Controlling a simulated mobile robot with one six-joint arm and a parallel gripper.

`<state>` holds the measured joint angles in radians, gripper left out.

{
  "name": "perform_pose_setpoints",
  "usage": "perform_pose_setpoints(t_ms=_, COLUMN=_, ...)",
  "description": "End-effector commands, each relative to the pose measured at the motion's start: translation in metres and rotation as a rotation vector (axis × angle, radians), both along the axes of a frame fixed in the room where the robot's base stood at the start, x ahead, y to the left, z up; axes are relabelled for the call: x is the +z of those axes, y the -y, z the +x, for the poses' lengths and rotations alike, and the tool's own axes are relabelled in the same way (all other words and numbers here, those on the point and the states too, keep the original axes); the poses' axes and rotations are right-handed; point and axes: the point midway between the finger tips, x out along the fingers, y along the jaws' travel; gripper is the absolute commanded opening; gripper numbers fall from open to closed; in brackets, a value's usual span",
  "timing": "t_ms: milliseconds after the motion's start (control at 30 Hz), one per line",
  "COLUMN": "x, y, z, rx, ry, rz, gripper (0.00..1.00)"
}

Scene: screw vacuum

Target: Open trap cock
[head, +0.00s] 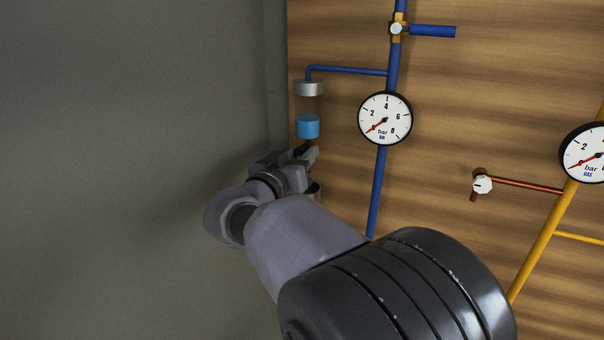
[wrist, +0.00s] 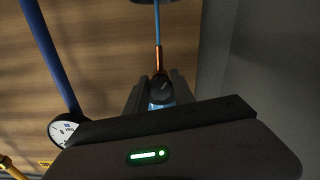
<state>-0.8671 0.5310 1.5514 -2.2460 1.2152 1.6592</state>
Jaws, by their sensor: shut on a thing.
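The trap (head: 308,126) is a clear cylinder with a grey cap and blue liquid at its bottom, on the wooden board in the head view. A short copper pipe under it shows in the wrist view (wrist: 158,58) and leads to a small dark trap cock (wrist: 161,87). My gripper (head: 307,157) is just below the trap, and in the wrist view its fingers (wrist: 160,92) stand on both sides of the cock, shut on it. In the head view my gripper hides the cock, so I cannot tell its turn there.
A blue pipe (head: 393,70) with a blue-handled valve (head: 430,31) and a pressure gauge (head: 385,118) runs right of the trap. A white knob (head: 482,184) on a copper pipe and a yellow pipe (head: 540,245) are farther right. A grey wall (head: 130,120) stands close on the left.

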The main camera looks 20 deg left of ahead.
Motion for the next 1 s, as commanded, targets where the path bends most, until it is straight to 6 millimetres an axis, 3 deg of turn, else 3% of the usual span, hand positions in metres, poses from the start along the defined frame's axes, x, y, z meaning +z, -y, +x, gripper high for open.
perform_pose_setpoints(t_ms=33, x=-0.009, y=0.0, z=0.0, rx=0.001, ry=0.003, rz=-0.031, gripper=0.0)
perform_pose_setpoints(t_ms=500, x=-0.002, y=0.0, z=0.0, rx=0.001, ry=-0.03, rz=-0.412, gripper=0.0)
perform_pose_setpoints(t_ms=1000, x=0.001, y=0.0, z=0.0, rx=0.001, ry=-0.044, rz=-0.599, gripper=0.0)
